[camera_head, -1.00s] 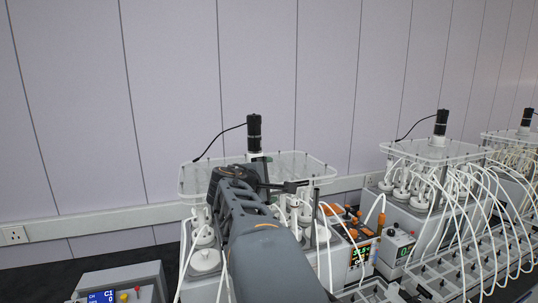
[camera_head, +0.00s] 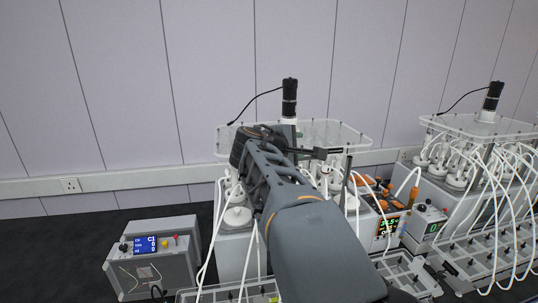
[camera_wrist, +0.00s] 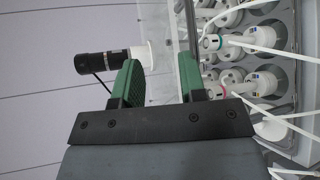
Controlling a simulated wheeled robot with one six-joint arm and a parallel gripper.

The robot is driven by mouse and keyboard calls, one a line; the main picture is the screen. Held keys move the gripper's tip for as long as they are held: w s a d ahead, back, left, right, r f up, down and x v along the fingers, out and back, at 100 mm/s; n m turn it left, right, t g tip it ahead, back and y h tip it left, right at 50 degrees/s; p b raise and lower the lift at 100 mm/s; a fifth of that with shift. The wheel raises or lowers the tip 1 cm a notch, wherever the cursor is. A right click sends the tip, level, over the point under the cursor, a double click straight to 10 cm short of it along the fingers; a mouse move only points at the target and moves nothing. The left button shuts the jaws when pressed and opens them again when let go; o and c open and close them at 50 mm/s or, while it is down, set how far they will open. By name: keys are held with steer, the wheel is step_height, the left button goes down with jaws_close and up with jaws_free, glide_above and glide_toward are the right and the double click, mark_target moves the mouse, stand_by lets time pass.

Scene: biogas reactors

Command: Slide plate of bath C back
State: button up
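A clear plate (camera_head: 345,133) lies level over the white vessels of the nearest bath (camera_head: 235,255), with a black motor (camera_head: 289,98) standing above it. I see no letter on this bath itself. My gripper (camera_wrist: 160,82) has two green fingers set apart, with a visible gap between them. In the wrist view the clear plate (camera_wrist: 187,35) is seen nearly edge-on beside the right finger, and the motor (camera_wrist: 100,48) is beyond the left finger. I cannot tell whether a finger touches the plate.
A control box (camera_head: 150,270) with a screen reading C1 stands at the left. A second bath (camera_head: 475,150) with its own plate and motor stands at the right. White tubes (camera_head: 490,205) loop in front of it. Orange-topped bottles or fittings (camera_head: 375,190) stand between the baths.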

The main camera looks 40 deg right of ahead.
steer(key=f+b+v, duration=0.1)
steer(key=b+v, duration=0.1)
steer(key=v, duration=1)
steer(key=shift+s+a+f, duration=0.25)
steer(key=shift+s+a, duration=0.1)
steer(key=shift+a, duration=0.15)
stand_by(0.7)
